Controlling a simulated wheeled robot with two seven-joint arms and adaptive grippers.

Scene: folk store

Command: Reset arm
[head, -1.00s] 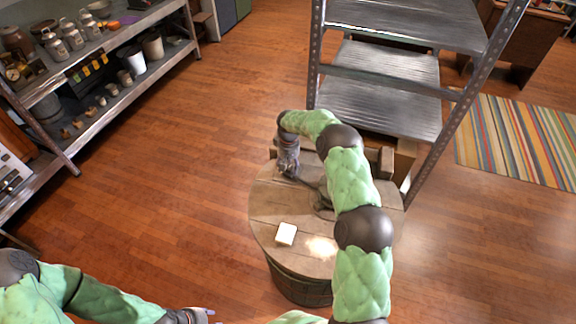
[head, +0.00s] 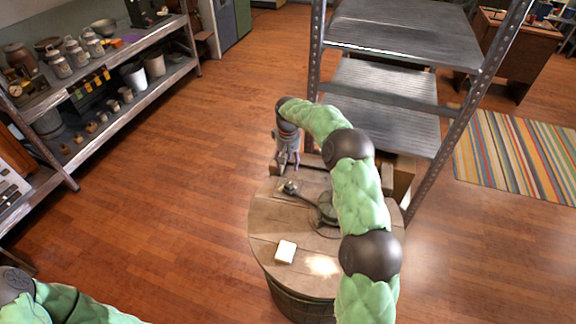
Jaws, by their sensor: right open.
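My right gripper (head: 286,162) is open and empty. It points down over the far left edge of the round wooden barrel top (head: 264,222). My right arm, in a green padded cover, reaches over the barrel from the bottom. My left arm shows only at the bottom left corner, and its gripper is outside the view. A dark metal object with a handle (head: 291,187) lies on the barrel top, apart from the gripper and partly hidden behind my right arm.
A small white block (head: 285,252) lies on the near part of the barrel top. A metal shelf rack (head: 385,95) stands just behind the barrel. Shelves with jars and pots (head: 130,103) line the left. A striped rug (head: 520,155) lies at right. The wooden floor (head: 170,200) between is clear.

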